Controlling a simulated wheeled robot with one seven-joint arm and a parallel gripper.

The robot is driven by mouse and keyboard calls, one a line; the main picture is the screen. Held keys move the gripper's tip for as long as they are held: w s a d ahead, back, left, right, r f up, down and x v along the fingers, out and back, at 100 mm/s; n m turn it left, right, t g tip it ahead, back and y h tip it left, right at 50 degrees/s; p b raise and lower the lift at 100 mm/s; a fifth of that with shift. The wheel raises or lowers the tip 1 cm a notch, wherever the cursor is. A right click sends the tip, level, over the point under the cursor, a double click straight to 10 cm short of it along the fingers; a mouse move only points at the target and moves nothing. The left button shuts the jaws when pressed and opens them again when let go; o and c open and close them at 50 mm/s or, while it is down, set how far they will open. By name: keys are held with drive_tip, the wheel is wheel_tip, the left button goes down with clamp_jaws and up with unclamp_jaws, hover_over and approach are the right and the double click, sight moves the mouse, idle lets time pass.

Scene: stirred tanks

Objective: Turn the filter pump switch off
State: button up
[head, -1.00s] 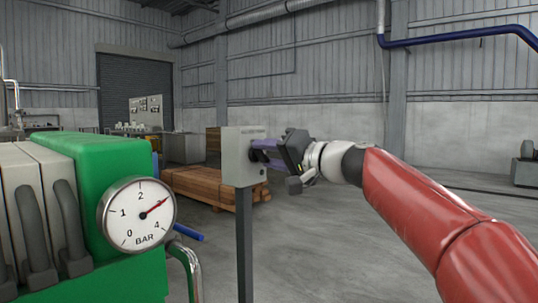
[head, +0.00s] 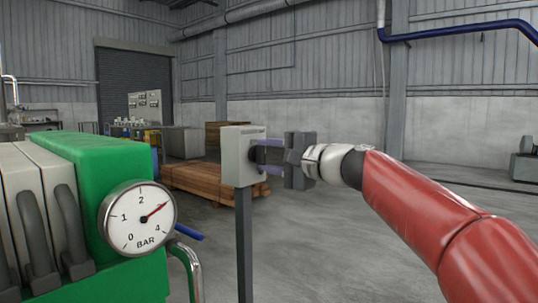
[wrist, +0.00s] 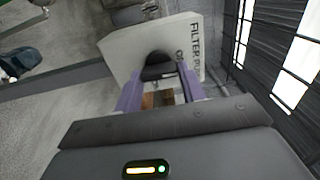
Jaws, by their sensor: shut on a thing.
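The filter pump switch box (head: 234,158) is a pale grey box on a dark post (head: 244,240), mid-picture in the head view. In the wrist view its face (wrist: 120,52) carries a partly hidden label starting "FILTER PU". A black knob (wrist: 157,66) sticks out of that face. My gripper (head: 262,156) reaches the box from the right, its purple fingers one above the other. In the wrist view my gripper (wrist: 158,78) has a finger on each side of the knob and is shut on it. Part of the label and the knob's exact pointing are hidden.
A green machine with pale plates (head: 115,180) and a round pressure gauge (head: 137,218) stands at the near left. A blue-handled pipe (head: 188,232) sits beside it. Stacked timber (head: 205,185) lies behind the post. The floor to the right is open.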

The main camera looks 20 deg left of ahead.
drive_tip(key=shift+f, duration=0.1)
idle(0.3)
drive_tip(key=o, duration=1)
drive_tip(key=b+v, duration=0.1)
drive_tip(key=v, duration=0.7)
drive_tip(key=shift+b, duration=0.35)
